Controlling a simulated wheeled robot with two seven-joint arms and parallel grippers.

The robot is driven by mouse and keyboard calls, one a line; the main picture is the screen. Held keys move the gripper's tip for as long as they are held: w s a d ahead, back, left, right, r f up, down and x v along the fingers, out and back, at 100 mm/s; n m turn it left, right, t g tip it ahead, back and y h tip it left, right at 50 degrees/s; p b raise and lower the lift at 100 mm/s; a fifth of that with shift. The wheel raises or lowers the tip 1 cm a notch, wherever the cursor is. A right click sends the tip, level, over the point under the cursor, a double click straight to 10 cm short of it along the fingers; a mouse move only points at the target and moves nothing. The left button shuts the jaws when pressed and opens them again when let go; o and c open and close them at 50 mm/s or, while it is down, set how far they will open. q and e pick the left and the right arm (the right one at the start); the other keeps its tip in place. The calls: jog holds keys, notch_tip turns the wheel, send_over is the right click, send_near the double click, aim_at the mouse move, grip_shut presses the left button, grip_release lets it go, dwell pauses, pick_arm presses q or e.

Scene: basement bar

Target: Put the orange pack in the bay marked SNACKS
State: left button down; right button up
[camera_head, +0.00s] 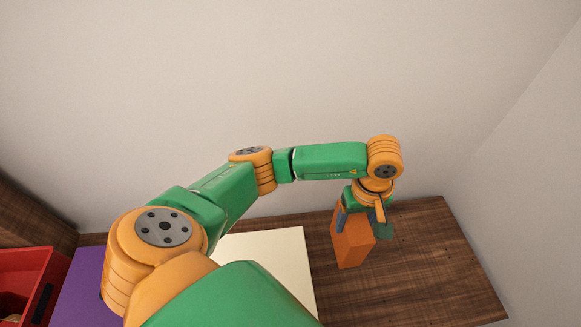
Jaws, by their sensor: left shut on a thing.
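The orange pack (354,246) is an upright orange box over the wooden surface at the right. My left gripper (357,222) is shut on its upper part, with the arm reaching across from the lower left. I cannot tell whether the pack's bottom touches the wood. No bay marked SNACKS can be read in this view. A purple area (82,292) and a cream area (283,250) lie left of the pack, partly hidden by my left arm; no marking shows on them. My right gripper is not in view.
A red crate (42,292) stands at the lower left with something inside. The wooden surface (438,255) is clear right of the pack. Pale walls rise behind and to the right. A dark wooden panel (30,215) is at the left.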

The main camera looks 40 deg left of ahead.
pick_arm(q)
notch_tip(320, 180, down, 10)
jog(key=shift+r+b, duration=0.15)
jog(key=shift+b, duration=0.5)
jog(key=shift+c, duration=0.2)
grip_release()
